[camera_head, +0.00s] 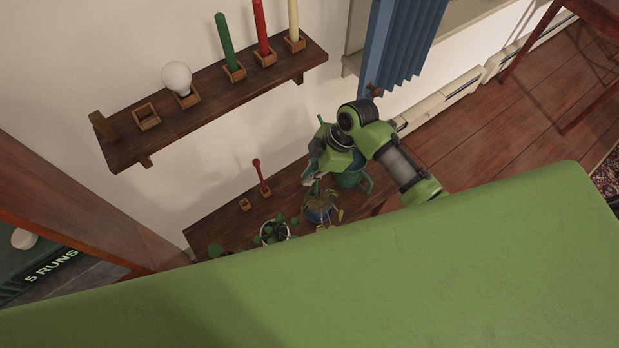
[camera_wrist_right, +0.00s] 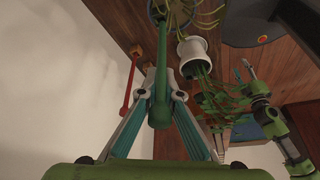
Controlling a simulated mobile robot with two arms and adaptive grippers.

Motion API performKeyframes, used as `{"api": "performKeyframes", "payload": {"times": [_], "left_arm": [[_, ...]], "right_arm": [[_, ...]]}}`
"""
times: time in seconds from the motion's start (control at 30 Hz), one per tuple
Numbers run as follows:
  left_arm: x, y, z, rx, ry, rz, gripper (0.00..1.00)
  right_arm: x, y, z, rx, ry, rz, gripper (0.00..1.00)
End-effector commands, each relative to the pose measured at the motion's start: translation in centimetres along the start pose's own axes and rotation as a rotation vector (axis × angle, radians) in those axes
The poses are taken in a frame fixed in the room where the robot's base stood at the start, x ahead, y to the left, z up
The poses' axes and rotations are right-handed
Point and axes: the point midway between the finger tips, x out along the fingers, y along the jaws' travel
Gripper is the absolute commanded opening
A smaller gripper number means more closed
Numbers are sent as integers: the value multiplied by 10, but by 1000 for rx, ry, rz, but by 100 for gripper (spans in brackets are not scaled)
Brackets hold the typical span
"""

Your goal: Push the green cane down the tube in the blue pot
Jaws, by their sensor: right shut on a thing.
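The blue pot (camera_head: 318,216) stands on the lower shelf with a plant in it; it also shows at the top edge of the right wrist view (camera_wrist_right: 178,16). My right gripper (camera_head: 313,176) is above and behind this pot. In the right wrist view my right gripper (camera_wrist_right: 160,88) is shut on the green cane (camera_wrist_right: 162,60), near its thick end. The cane's far end reaches the pot. I cannot make out the tube or how deep the cane sits. My left gripper (camera_wrist_right: 243,70) shows at the right of the wrist view; its jaws are unclear.
A green watering can (camera_head: 364,182) stands close beside the right gripper. A white pot (camera_head: 274,232) with a plant and a red stick (camera_head: 261,174) in a small holder are to the left. An upper shelf (camera_head: 215,106) carries candles and a bulb. A large green surface fills the foreground.

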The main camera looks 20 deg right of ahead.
Motion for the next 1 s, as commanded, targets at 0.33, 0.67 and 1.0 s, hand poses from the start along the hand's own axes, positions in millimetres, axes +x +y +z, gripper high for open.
{"api": "performKeyframes", "payload": {"times": [0.33,0.67,1.0], "left_arm": [[-9,-3,-3,1,3,-3,40],[-9,-3,-4,1,4,-4,40],[-7,-3,-4,1,4,-4,40]], "right_arm": [[28,5,12,3,-1,-3,0],[35,5,15,0,-1,0,0],[37,5,16,0,-1,0,22]]}}
